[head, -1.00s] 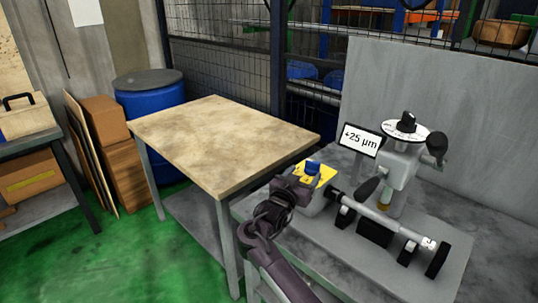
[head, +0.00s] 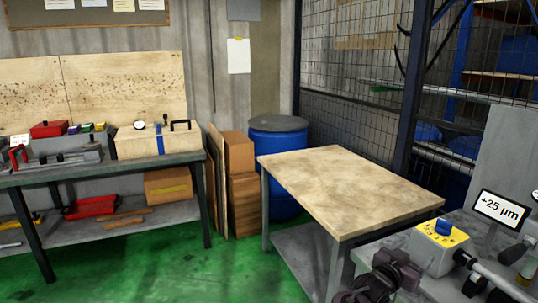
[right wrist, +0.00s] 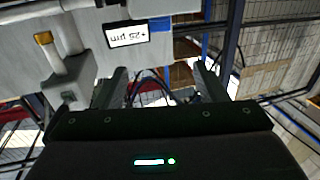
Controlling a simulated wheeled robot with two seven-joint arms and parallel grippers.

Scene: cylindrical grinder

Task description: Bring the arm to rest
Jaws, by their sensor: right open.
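My right gripper (head: 398,268) is dark and shows at the bottom right of the head view, just left of the grey box with a yellow top (head: 442,236). In the right wrist view its two fingers (right wrist: 163,85) stand wide apart with nothing held between them. The grinder is mostly cut off at the right edge of the head view. Its display (head: 502,209) reads "+25 µm" and also shows upside down in the right wrist view (right wrist: 128,33). My left gripper is not in view.
A bare wood-topped table (head: 345,185) stands left of the grinder bench. A blue barrel (head: 282,150) and cardboard boxes (head: 242,185) are behind it. A workbench (head: 110,172) with tools and a wooden case (head: 155,143) is at the left. Green floor (head: 180,275) lies clear between.

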